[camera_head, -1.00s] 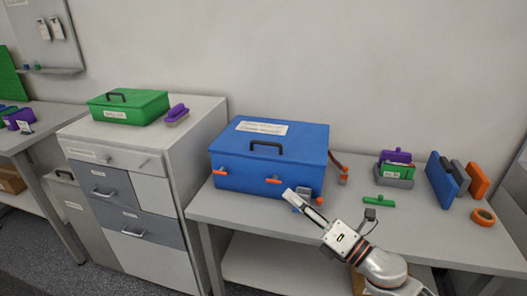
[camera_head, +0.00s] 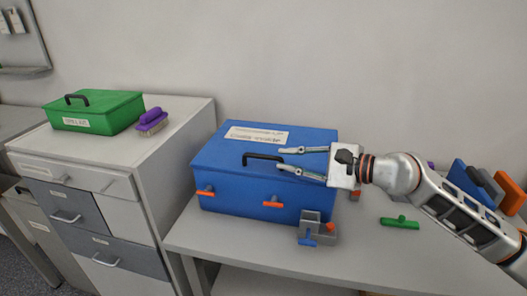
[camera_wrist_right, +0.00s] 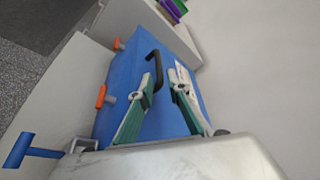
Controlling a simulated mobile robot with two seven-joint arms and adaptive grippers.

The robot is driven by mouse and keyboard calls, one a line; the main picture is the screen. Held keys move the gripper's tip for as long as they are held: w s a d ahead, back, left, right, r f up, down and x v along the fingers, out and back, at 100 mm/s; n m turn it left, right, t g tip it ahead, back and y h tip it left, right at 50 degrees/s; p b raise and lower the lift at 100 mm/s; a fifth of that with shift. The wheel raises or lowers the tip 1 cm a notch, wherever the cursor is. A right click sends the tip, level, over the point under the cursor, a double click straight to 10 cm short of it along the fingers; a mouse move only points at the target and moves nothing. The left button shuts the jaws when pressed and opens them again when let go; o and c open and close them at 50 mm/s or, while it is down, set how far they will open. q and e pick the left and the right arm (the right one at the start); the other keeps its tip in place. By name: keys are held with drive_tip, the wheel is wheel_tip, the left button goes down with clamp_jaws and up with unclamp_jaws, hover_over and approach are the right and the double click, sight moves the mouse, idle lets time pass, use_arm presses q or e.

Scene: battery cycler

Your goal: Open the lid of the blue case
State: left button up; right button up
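The blue case (camera_head: 225,165) stands on the light table with its lid shut. A black handle (camera_head: 262,156) and a white label (camera_head: 256,135) are on the lid. Two orange latches (camera_head: 205,191) (camera_head: 272,203) are on its front. My right gripper (camera_head: 282,159) is open above the right part of the lid, its fingertips at the right end of the handle. In the right wrist view the handle (camera_wrist_right: 153,62) shows just beyond the open fingers (camera_wrist_right: 164,78), with one fingertip overlapping its near end; contact is unclear. My left gripper is not in view.
A grey holder (camera_head: 311,224) with blue and orange pieces stands by the case's front right corner. A green brush (camera_head: 400,222) lies farther right, near blue and orange panels (camera_head: 511,190). A green case (camera_head: 95,110) and purple brush (camera_head: 153,120) sit on the cabinet at left.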

sight(269, 157)
drive_tip(key=shift+s+x, duration=0.2)
drive_tip(key=shift+x, duration=3.35)
drive_tip(key=shift+a, duration=0.15)
drive_tip(key=shift+r, duration=0.1)
clamp_jaws()
